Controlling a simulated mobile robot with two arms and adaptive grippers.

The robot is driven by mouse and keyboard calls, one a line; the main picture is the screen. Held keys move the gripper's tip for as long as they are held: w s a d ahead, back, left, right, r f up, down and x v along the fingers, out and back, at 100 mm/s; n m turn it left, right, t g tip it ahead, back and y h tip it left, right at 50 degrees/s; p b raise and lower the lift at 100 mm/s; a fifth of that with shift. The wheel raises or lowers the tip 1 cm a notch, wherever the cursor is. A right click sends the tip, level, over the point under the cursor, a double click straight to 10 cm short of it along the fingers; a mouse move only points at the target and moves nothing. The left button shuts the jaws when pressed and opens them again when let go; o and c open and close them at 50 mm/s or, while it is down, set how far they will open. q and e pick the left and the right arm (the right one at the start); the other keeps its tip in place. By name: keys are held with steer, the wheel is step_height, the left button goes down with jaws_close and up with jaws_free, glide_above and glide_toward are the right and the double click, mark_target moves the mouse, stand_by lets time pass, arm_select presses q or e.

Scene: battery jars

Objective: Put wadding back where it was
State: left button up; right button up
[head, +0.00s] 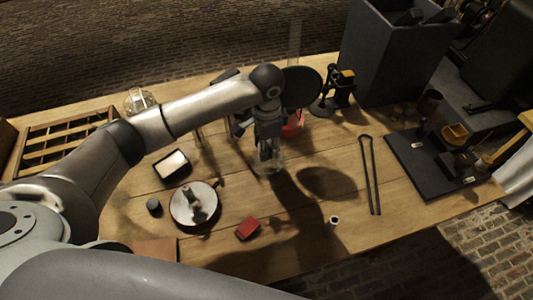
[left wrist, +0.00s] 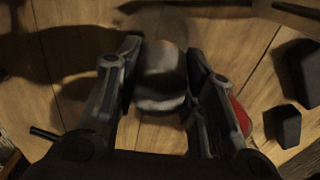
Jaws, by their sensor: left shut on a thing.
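My left gripper (head: 266,152) reaches down over the middle of the table. In the left wrist view its fingers (left wrist: 163,80) are closed around a pale grey, rounded thing (left wrist: 160,78), whitish at its near end. In the head view a faint, glassy shape (head: 270,166) shows under the fingertips. I cannot tell whether the held thing is wadding or a glass jar. A white block or pad, which may be wadding, lies in a small dark tray (head: 172,164) left of the gripper. My right gripper is not in view.
A round pale dish (head: 195,204) with a grey piece, a dark small cylinder (head: 154,207) and a red block (head: 248,229) lie in front. Black tongs (head: 370,175) and a dark board (head: 437,160) are to the right. A wooden compartment tray (head: 58,142) is left. A red object (head: 293,124) stands behind the gripper.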

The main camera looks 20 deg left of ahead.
arm_select(q)
steer(key=shift+f, duration=2.05)
steer(key=o, duration=1)
steer(key=shift+f, duration=0.15)
step_height(320, 180, up, 12)
steer(key=shift+r+b, duration=0.2)
steer(key=shift+b, duration=0.2)
